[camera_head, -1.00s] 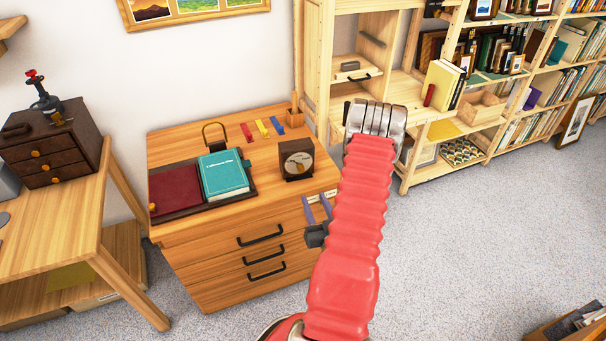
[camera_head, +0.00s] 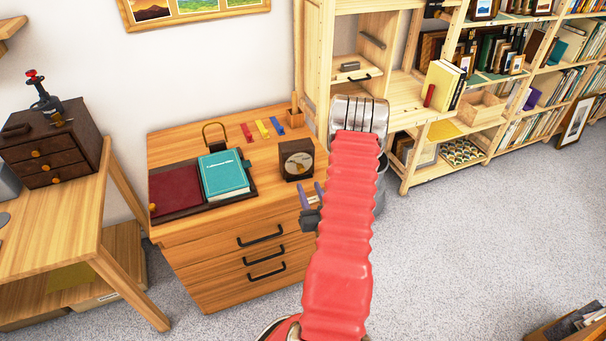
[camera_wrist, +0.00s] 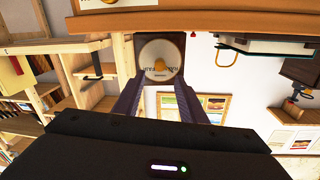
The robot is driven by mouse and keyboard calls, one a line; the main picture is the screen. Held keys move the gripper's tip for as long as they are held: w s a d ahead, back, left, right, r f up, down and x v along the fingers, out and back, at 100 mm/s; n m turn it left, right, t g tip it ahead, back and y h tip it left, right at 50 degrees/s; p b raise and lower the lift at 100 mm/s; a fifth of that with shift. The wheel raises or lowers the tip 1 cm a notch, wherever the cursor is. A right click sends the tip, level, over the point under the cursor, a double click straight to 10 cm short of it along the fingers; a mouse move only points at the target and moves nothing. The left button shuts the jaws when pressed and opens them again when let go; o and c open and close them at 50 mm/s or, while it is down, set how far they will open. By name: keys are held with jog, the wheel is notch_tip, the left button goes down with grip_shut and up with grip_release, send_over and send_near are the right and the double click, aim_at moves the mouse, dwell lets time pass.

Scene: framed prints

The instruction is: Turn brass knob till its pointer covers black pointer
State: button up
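A small dark box with a pale round dial (camera_head: 298,163) stands upright near the right end of the wooden dresser top. In the wrist view, which appears upside down, the dial (camera_wrist: 152,50) faces me with dark lettering and a brass knob (camera_wrist: 160,66) at its middle. The knob's pointer and the black pointer are too small to tell apart. My gripper (camera_head: 311,189) is in front of the box and a little lower right, apart from it. Its two purple fingers are open and empty; in the wrist view the gripper (camera_wrist: 160,90) frames the dial.
The dresser top (camera_head: 220,222) also holds a teal book (camera_head: 223,175), a dark red book (camera_head: 175,190) and several coloured strips. A wooden shelf unit (camera_head: 405,90) stands close behind and right of my arm.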

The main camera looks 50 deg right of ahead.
aim_at(302, 171)
jog(key=x, duration=0.8)
jog(key=shift+w+d, duration=0.1)
jog(key=shift+c, duration=0.7)
grip_shut()
